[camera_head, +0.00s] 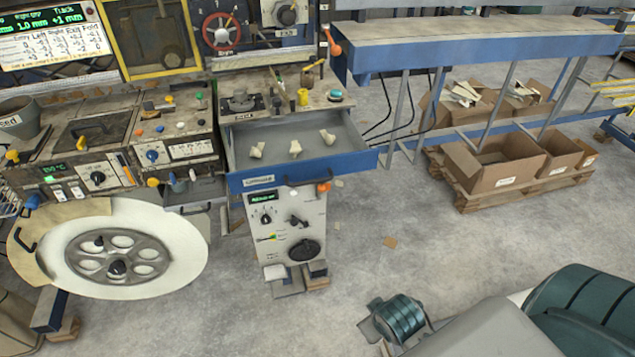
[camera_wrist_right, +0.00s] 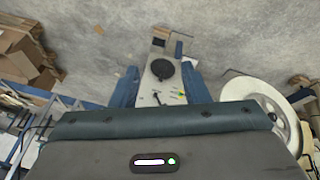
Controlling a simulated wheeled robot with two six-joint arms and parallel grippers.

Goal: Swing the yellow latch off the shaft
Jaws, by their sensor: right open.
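I cannot make out for sure which part is the yellow latch or where its shaft is. A small yellow-green lever (camera_head: 268,237) sits on the grey control panel (camera_head: 290,225) under the drawer, too small to read; a yellow-green spot (camera_wrist_right: 178,95) shows on that panel in the right wrist view. My left gripper is out of view.
An open blue-fronted drawer (camera_head: 305,169) holds several pale pieces and juts out above the panel. A long blue-edged table (camera_head: 480,45) runs to the right, with cardboard boxes (camera_head: 495,165) on pallets beneath it. The grey floor between is mostly clear.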

